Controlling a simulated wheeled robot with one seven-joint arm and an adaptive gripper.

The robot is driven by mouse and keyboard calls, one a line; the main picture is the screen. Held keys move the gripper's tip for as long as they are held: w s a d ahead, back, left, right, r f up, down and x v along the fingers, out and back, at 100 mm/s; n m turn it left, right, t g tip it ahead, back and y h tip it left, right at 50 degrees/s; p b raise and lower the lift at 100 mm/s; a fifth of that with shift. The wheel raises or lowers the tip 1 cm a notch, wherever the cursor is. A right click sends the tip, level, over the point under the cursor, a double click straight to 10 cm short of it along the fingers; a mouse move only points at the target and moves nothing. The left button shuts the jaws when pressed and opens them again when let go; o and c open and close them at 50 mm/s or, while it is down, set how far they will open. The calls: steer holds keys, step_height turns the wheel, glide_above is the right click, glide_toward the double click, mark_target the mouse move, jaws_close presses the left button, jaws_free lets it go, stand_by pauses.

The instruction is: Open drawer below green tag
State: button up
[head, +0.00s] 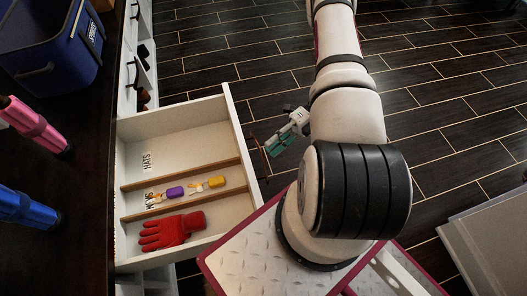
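An open drawer (232,100) sticks out from the white cabinet in the head view. It has wooden dividers and the printed label HATS (147,162) inside. A red glove (172,232), a purple-headed key (175,192) and a yellow-headed key (217,182) lie in its compartments. My gripper (270,149), grey with teal parts, is just outside the drawer's front panel, close to a dark handle (264,172). I cannot tell whether it touches the handle or whether its fingers are closed. I see no green tag.
A dark countertop (85,165) runs along the left, with a blue bin (55,45) and pink and blue rolled items. Other drawers with dark handles (132,72) show beyond the open one. A pale panel (490,245) stands lower right. Dark tiled floor is clear behind.

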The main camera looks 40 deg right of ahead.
steer(key=d+r, duration=0.1)
steer(key=d, duration=0.5)
steer(key=shift+r, duration=0.15)
stand_by(0.3)
